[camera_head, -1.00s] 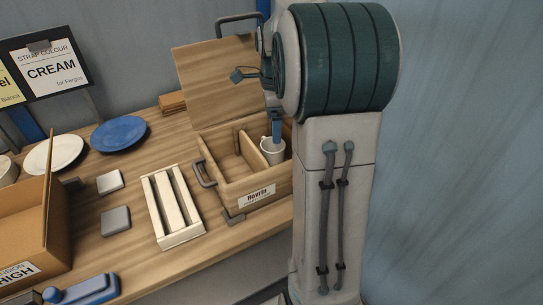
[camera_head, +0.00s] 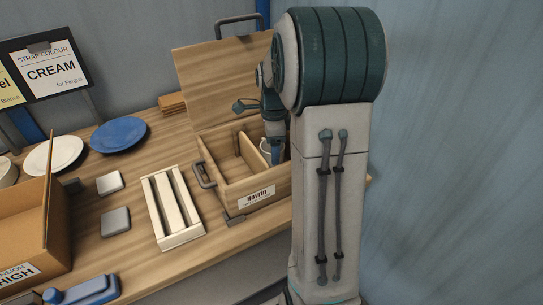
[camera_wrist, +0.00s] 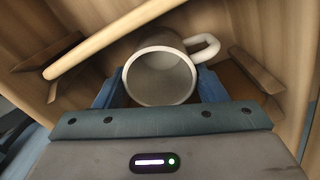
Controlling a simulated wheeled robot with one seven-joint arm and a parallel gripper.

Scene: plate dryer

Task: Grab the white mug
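The white mug (camera_wrist: 160,72) stands inside the right compartment of the wooden box, its open rim toward the wrist camera and its handle to the upper right. In the head view only a part of the mug (camera_head: 265,146) shows beside my gripper (camera_head: 274,152), which reaches down into the box. In the wrist view the two blue fingers of my gripper (camera_wrist: 161,88) are spread, one on each side of the mug. They look very near its walls; I cannot tell if they touch.
The wooden box (camera_head: 222,190) has a raised lid (camera_head: 215,75), side handles and a divider (camera_wrist: 110,38) close to the mug. A cream slotted tray (camera_head: 172,210), a blue plate (camera_head: 119,134), a white plate (camera_head: 55,154) and a cardboard box (camera_head: 25,235) stand to the left.

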